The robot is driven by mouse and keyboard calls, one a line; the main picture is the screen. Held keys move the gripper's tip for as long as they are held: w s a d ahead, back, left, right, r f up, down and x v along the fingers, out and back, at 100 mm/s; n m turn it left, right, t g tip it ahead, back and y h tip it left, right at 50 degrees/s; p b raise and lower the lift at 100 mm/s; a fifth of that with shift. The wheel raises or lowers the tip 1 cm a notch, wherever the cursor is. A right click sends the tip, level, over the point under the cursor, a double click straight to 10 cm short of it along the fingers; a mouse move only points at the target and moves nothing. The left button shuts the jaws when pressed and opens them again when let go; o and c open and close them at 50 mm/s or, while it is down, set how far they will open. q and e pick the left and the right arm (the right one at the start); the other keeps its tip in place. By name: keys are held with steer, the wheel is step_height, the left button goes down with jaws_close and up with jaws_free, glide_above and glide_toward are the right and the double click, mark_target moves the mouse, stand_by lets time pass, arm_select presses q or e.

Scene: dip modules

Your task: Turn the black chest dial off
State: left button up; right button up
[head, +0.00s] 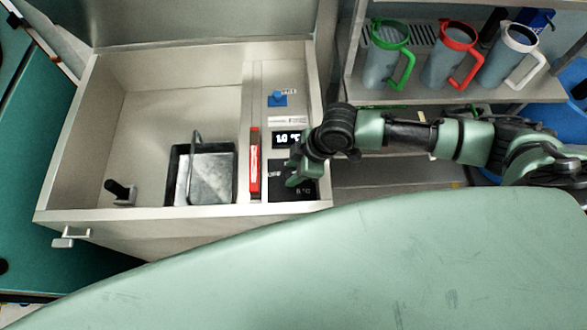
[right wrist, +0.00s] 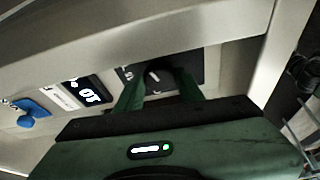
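The black chest dial (right wrist: 158,78) shows in the right wrist view on a black panel, with a short white mark on it. My right gripper (right wrist: 160,82) has its two green fingers apart, one on each side of the dial; I cannot tell whether they touch it. In the head view the right gripper (head: 298,176) reaches down over the black panel (head: 305,189), at the right front of the open chest (head: 58,165), and hides the dial. My left gripper is not in view.
A lit display (head: 287,139) and a blue knob (head: 278,98) sit behind the panel, a red object (head: 254,165) to its left. The chest holds a metal basket (head: 212,172). Green (head: 385,60), red (head: 448,60) and white (head: 505,60) mugs stand on a shelf.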

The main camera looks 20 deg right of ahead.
jaws_close()
